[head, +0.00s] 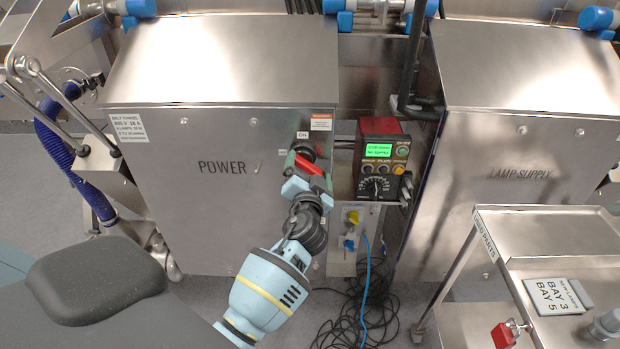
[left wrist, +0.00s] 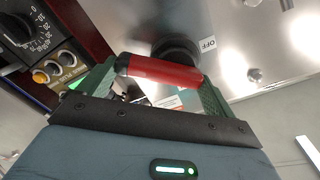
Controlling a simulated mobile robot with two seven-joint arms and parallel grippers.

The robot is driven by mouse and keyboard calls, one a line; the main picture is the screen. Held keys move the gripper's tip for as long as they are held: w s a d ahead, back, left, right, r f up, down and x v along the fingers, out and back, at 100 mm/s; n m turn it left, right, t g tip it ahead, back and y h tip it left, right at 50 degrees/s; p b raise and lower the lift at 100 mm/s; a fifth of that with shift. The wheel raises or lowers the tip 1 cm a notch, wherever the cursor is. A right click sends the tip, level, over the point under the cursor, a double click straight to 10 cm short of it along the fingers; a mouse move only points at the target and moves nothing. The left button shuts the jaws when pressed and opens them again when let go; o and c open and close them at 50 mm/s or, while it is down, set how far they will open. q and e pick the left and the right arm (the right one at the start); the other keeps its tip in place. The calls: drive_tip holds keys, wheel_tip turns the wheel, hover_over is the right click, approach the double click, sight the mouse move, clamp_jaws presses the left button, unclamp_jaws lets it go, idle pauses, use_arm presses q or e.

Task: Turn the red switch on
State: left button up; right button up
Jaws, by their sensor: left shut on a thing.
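The red switch (head: 311,165) is a red handle on a dark round hub on the front of the steel POWER cabinet, near its right edge. An ON label (head: 302,134) sits above the hub. My left gripper (head: 308,173) is at the switch and shut on its handle. In the left wrist view the red handle (left wrist: 162,71) lies between the two green finger pads, with the dark hub (left wrist: 178,50) behind it. An OFF label (left wrist: 209,44) shows beside the hub there. In the head view the handle slants down to the right. My right gripper is not in view.
A red control box (head: 380,130) with a lit green screen and dials stands just right of the switch. Below it are a socket panel (head: 343,262) and loose black and blue cables. The LAMP SUPPLY cabinet (head: 520,210) and a steel trolley (head: 545,212) stand at the right.

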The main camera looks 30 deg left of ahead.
use_arm(q)
drive_tip(key=shift+s+a+f+m, duration=0.1)
drive_tip(key=shift+m, duration=0.9)
drive_tip(key=m, duration=0.2)
drive_tip(key=shift+a+f+m, duration=0.15)
drive_tip(key=shift+m, duration=0.25)
drive_tip(key=shift+s+a+f+m+p, duration=0.1)
drive_tip(key=shift+m+p, duration=0.15)
drive_tip(key=shift+m, duration=0.35)
drive_tip(key=shift+a+m+p, duration=0.1)
drive_tip(key=shift+m+p, duration=0.15)
drive_tip(key=shift+m, duration=0.35)
drive_tip(key=shift+s+a+f+m+p, duration=0.1)
drive_tip(key=shift+m+p, duration=0.1)
drive_tip(key=shift+m, duration=0.55)
drive_tip(key=shift+a+f+m+p, duration=0.1)
drive_tip(key=shift+m+p, duration=0.05)
drive_tip(key=shift+m, duration=0.6)
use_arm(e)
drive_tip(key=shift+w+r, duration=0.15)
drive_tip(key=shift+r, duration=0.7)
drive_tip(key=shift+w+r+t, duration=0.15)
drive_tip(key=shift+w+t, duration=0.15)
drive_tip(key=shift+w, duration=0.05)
use_arm(q)
drive_tip(key=o, duration=1.1)
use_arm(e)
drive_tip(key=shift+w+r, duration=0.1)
